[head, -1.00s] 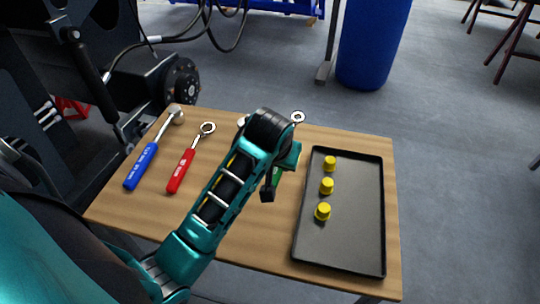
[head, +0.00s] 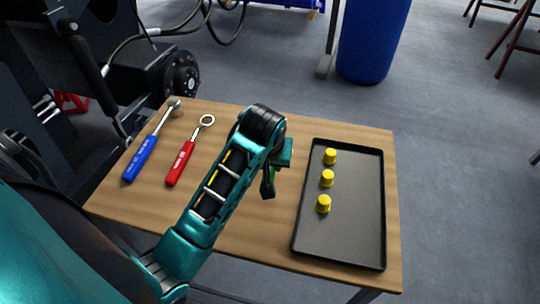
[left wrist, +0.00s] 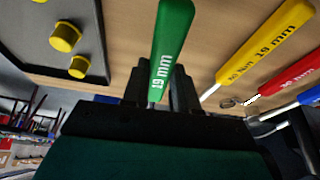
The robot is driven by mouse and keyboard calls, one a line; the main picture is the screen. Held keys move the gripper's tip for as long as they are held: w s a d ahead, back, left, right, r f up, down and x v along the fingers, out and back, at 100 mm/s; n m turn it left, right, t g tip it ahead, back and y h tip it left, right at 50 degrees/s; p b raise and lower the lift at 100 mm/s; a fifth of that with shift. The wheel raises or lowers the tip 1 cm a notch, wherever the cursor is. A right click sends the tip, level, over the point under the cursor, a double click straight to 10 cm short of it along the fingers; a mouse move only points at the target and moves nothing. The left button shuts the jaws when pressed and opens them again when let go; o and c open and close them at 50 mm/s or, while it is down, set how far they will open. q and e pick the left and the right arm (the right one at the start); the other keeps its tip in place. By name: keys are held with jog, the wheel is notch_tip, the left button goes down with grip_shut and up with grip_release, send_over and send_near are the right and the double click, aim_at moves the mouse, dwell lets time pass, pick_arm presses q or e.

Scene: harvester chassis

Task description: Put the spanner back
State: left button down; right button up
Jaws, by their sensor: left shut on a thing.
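My left gripper (left wrist: 160,88) is shut on a spanner with a green handle (left wrist: 171,45) marked 19 mm. In the left wrist view the handle sticks out between the fingers, over the wooden table. In the head view my left gripper (head: 268,185) is over the middle of the table, left of the black tray, and my arm hides most of the spanner. My right gripper is not in view.
On the table (head: 330,132) lie a blue-handled tool (head: 142,158) and a red-handled ring spanner (head: 181,163). A yellow-handled 19 mm tool (left wrist: 262,42) shows only in the wrist view. The black tray (head: 345,235) holds yellow caps (head: 327,178).

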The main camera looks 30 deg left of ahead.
pick_arm(q)
jog(key=shift+f+b, duration=0.65)
jog(key=shift+f, duration=1.7)
jog(key=c, duration=0.8)
grip_release()
jog(key=p+v, duration=0.2)
jog(key=v, duration=1.1)
jog(key=shift+s+f, duration=0.1)
